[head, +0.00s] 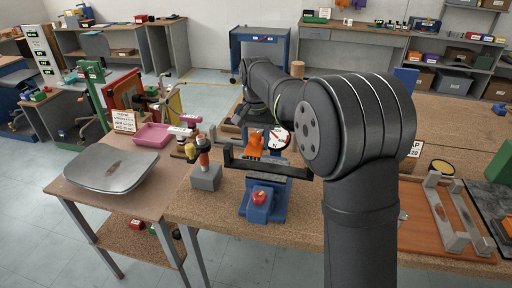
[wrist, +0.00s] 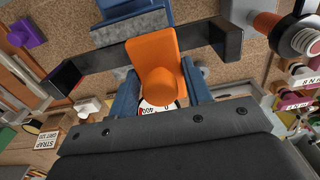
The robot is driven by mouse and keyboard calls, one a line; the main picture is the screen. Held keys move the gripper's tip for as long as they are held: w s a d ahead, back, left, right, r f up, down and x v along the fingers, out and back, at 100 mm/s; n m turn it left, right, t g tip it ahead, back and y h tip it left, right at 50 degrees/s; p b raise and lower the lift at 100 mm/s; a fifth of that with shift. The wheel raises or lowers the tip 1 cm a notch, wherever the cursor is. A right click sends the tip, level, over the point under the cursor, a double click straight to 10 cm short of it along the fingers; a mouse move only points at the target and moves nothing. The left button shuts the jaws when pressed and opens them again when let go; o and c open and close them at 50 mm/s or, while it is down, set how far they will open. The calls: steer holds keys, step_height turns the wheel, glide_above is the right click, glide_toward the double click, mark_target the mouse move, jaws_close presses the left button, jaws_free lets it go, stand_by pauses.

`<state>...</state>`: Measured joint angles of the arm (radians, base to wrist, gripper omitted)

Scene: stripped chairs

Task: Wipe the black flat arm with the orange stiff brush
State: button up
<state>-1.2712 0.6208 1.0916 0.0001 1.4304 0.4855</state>
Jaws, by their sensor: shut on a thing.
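The black flat arm (head: 270,168) is a dark bar with upturned ends, lying across a blue fixture (head: 258,208) on the bench. It also spans the upper wrist view (wrist: 95,65). The orange stiff brush (head: 254,143) is at the bar's middle; in the wrist view its flat orange part (wrist: 150,47) overlaps the bar. Whether it touches the bar I cannot tell. My gripper (wrist: 161,84) is shut on the brush at its round end.
A red knob (head: 260,196) is on the fixture's front. A round dial (head: 278,138) is behind the brush. A grey block with an orange-and-black tool (head: 205,176) stands close left. A wooden tray (head: 440,215) lies right. A silver seat pan (head: 112,171) is on the left table.

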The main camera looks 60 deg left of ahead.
steer(key=shift+r, duration=1.35)
